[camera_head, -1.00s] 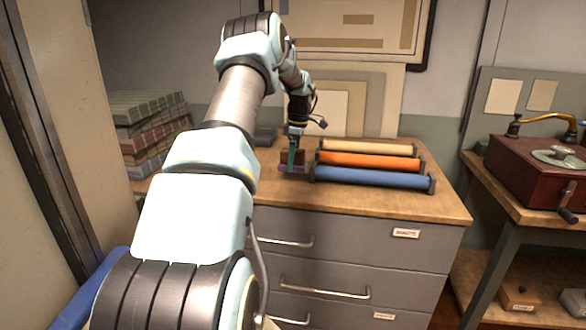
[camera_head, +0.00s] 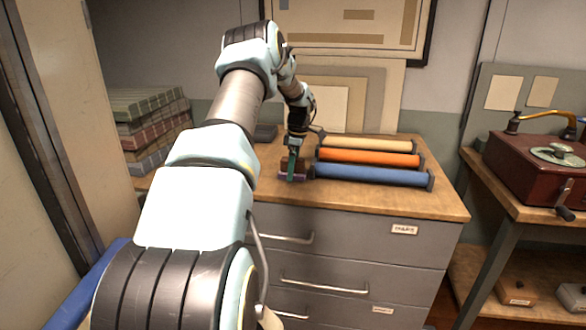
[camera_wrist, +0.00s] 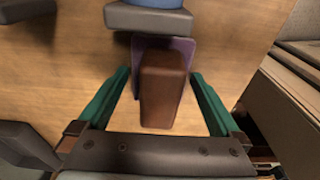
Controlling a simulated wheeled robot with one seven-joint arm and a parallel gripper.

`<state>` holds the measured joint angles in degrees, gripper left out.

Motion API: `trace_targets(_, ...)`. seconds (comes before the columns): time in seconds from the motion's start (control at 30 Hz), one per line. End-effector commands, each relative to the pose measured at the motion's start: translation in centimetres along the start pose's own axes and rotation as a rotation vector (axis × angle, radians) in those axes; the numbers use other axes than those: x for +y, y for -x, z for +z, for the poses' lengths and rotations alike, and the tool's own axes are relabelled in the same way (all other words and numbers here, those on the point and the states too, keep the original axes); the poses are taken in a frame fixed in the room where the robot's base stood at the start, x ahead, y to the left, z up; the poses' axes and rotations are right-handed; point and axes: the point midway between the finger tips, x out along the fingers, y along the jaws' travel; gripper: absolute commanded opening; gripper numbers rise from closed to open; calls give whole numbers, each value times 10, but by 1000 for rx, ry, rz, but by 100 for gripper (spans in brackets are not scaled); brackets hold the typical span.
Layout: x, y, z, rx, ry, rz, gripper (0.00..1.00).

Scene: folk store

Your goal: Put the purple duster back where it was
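The purple duster, a brown wooden block on a flat purple pad, sits at the left end of the blue roll on top of the grey cabinet. It shows in the head view (camera_head: 300,171) and in the wrist view (camera_wrist: 163,88). My gripper (camera_head: 291,176) is over it with its fingers pointing down. In the wrist view the two green fingers of my gripper (camera_wrist: 161,76) are spread on either side of the block, with gaps visible on both sides. The pad's far end lies close to the blue roll's dark end cap; I cannot tell if they touch.
Blue (camera_head: 370,175), orange (camera_head: 368,158) and cream (camera_head: 368,145) rolls lie side by side on the cabinet top (camera_head: 400,202). A small dark object (camera_head: 265,133) lies behind. Folded cloths (camera_head: 150,130) are stacked left. A gramophone (camera_head: 530,165) stands right. The cabinet's front strip is clear.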

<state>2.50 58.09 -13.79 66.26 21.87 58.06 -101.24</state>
Motion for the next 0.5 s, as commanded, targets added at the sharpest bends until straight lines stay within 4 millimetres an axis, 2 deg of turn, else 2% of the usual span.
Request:
trace_targets(0.23,1,11,0,1,0,3,100)
trace_targets(0.5,1,64,0,1,-1,5,100)
